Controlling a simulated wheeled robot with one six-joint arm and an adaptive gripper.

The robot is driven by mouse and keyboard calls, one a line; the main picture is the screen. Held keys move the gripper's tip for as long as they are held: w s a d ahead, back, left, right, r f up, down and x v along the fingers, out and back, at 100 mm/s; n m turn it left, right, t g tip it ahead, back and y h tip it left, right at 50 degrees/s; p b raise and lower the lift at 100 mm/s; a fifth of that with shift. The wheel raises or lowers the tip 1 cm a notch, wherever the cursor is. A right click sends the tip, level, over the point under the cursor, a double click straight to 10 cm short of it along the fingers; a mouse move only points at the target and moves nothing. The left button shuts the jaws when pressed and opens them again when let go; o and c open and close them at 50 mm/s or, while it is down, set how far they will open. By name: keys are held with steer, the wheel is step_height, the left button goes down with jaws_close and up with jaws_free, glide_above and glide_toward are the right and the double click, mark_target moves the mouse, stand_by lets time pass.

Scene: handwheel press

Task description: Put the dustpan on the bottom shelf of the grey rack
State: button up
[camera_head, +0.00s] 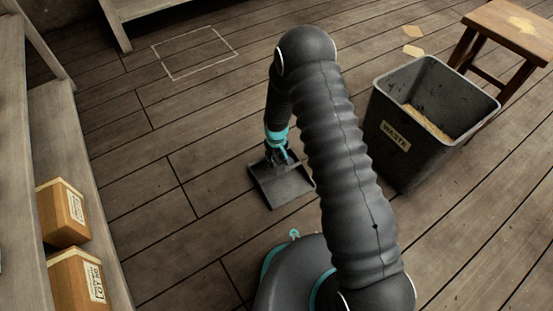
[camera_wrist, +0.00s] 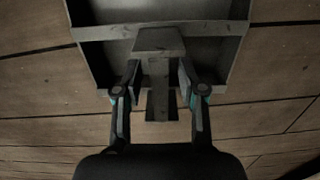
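The dark grey dustpan (camera_head: 284,187) appears to lie on the wooden floor, left of my arm. It fills the upper middle of the wrist view (camera_wrist: 105,62), with its handle (camera_wrist: 159,85) pointing toward my gripper. My gripper (camera_head: 281,155) is low at the handle end of the pan. In the wrist view, my gripper's fingers (camera_wrist: 159,75) stand on both sides of the handle, with a visible gap on each side. A grey wooden shelf unit (camera_head: 57,115) runs along the left edge; I cannot tell whether it is the grey rack.
Two cardboard boxes (camera_head: 62,213) (camera_head: 77,279) sit on the left shelf unit. A grey waste bin (camera_head: 391,150) stands right of my arm, with a wooden stool (camera_head: 511,28) behind it. A white outlined square (camera_head: 194,52) marks clear floor at the back.

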steer(key=s+d+r+m+t+p, duration=0.1)
steer(key=d+r, duration=0.1)
steer(key=r, duration=1.3)
steer(key=s+d+r+p, duration=0.1)
steer(key=d+r, duration=0.2)
steer(key=r, duration=1.2)
steer(key=s+d+r+m+t, duration=0.2)
steer(key=s+d+r, duration=0.2)
steer(key=s+r, duration=0.4)
steer(key=s+d+r+m+t, duration=0.1)
steer(key=s+d+r, duration=0.4)
steer(key=r, duration=0.5)
steer(key=s+d+r+m, duration=0.1)
steer(key=s, duration=0.5)
steer(key=s+d+r+t, duration=0.1)
steer(key=s+r, duration=0.1)
steer(key=s, duration=0.4)
steer(key=shift+s+d+r+m+t, duration=0.15)
steer(key=shift+d+m+t, duration=0.15)
steer(key=shift+m, duration=0.1)
steer(key=shift+o, duration=0.6)
steer(key=shift+s, duration=0.5)
steer(key=shift+c, duration=0.4)
